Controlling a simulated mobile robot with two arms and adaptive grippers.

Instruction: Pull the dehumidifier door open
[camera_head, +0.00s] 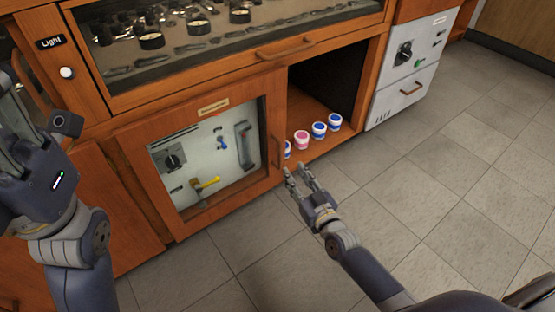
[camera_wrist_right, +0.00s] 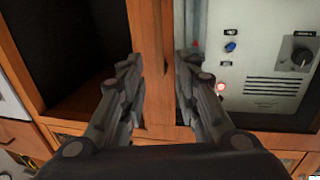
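The dehumidifier door (camera_head: 160,190) is a wood-framed glass door low in the cabinet. It looks shut, with a label on its top rail and a panel with a knob and a yellow lever behind the glass. A slim vertical wooden handle (camera_head: 278,150) is on its right side. My right gripper (camera_head: 297,172) is open near the handle's lower end. In the right wrist view the fingers of my right gripper (camera_wrist_right: 158,75) stand apart on either side of a vertical wooden strip (camera_wrist_right: 152,50), with no clear contact. My left gripper (camera_head: 20,120) is at the left edge, partly cut off.
An open dark compartment (camera_head: 330,85) is right of the door, with several small white, blue and pink jars (camera_head: 302,140) at its front edge. A white unit (camera_head: 405,75) stands further right. A glazed drawer (camera_head: 220,45) is above. The tiled floor (camera_head: 440,200) in front is clear.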

